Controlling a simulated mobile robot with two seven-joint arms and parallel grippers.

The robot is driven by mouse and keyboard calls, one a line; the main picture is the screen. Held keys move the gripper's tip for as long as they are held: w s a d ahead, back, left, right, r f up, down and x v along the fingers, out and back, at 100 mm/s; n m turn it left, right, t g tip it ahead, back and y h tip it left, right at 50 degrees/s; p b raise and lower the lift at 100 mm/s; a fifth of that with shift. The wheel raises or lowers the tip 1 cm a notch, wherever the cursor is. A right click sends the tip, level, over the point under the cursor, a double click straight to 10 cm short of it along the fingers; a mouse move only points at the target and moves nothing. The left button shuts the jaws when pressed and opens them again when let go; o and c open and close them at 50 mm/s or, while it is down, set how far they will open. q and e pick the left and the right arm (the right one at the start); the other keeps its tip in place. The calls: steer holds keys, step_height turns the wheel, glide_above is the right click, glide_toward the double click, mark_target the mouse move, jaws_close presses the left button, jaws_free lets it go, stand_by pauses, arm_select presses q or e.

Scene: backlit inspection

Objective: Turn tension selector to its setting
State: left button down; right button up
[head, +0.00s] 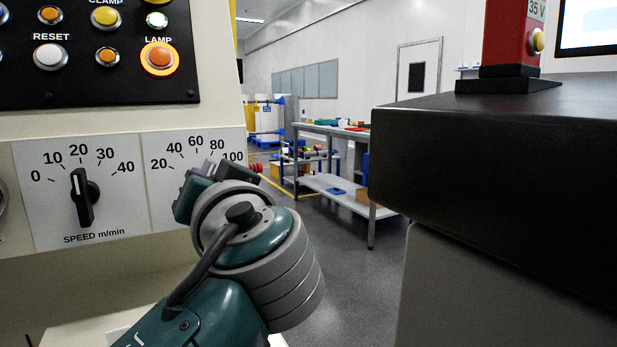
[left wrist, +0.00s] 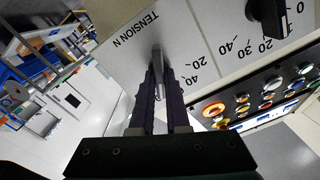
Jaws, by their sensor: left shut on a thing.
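The tension selector (left wrist: 157,59) is a grey knob on a white plate marked TENSION N, seen in the left wrist view. My left gripper (left wrist: 160,78) is shut on it, with one dark finger on each side. In the head view my left gripper (head: 218,172) is at the tension plate (head: 170,190) and hides the knob and the lower right of the plate. The scale numbers 20, 40, 60, 80 and 100 show above the gripper. I cannot tell which number the knob points to. My right gripper is not in view.
The black speed selector (head: 84,197) sits on the plate to the left, pointing near 20. Above is a black button panel (head: 95,85) with lit buttons. A dark cabinet (head: 500,190) stands at the right. Behind, a workbench (head: 340,185) stands on the grey floor.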

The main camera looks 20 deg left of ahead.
arm_select(q)
steer(key=shift+m, duration=0.3)
steer(key=c, duration=0.9)
jaws_free()
